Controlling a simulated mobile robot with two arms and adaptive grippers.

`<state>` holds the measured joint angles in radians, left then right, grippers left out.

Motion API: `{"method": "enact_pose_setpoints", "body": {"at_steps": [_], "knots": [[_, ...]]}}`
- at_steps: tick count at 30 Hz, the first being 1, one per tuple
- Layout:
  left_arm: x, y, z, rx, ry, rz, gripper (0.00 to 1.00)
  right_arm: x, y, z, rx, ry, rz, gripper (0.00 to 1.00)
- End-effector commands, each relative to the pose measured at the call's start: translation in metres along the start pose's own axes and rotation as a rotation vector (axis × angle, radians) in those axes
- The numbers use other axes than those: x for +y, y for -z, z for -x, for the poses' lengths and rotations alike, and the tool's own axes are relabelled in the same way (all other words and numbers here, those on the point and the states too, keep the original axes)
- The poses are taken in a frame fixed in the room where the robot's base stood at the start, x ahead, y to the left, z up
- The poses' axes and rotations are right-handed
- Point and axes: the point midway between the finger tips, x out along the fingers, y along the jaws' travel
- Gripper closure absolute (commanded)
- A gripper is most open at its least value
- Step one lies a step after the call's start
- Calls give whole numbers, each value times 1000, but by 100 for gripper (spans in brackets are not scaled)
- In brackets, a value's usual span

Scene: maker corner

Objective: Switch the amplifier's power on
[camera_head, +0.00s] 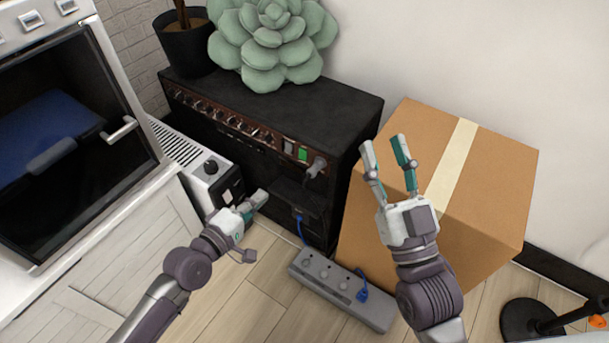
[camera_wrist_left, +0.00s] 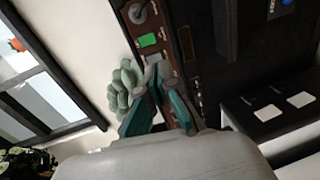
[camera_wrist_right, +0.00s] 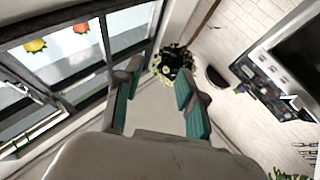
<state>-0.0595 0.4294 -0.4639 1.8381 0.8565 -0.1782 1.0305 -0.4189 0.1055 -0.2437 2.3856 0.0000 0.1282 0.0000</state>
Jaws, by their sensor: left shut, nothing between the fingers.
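The black amplifier (camera_head: 330,110) stands against the wall, with a row of knobs along its reddish-brown front panel. At the panel's right end are a grey switch (camera_head: 288,147), a bright green switch (camera_head: 302,154) and a grey plug (camera_head: 317,167). My left gripper (camera_head: 260,197) is shut and empty in front of the amplifier, below the panel in the head view. In the left wrist view its fingertips (camera_wrist_left: 156,76) appear close to the grey switch (camera_wrist_left: 154,58); contact cannot be told. My right gripper (camera_head: 384,146) is open and empty, in front of the cardboard box.
A cardboard box (camera_head: 490,165) stands right of the amplifier. A power strip (camera_head: 325,278) with a blue plug lies on the floor before it. A green succulent (camera_head: 268,45) and a dark pot (camera_head: 188,48) sit on top. A white toaster-like appliance (camera_head: 207,168) is at left.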

Motion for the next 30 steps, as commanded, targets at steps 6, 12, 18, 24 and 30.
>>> {"method": "enact_pose_setpoints", "body": {"at_steps": [6,12,18,24,30], "knots": [[9,-5,0,-16,-27,31,100,0,17,2,48,1,-1,60],[9,-4,0,-15,-26,30,100,0,17,1,46,1,-1,60],[8,-5,-13,-15,-28,30,100,-2,26,3,109,4,-3,60],[8,-5,-49,-14,-30,30,100,-6,58,13,324,12,-14,60],[9,-6,-84,-15,-28,29,100,-9,96,36,582,20,-29,60]]}}
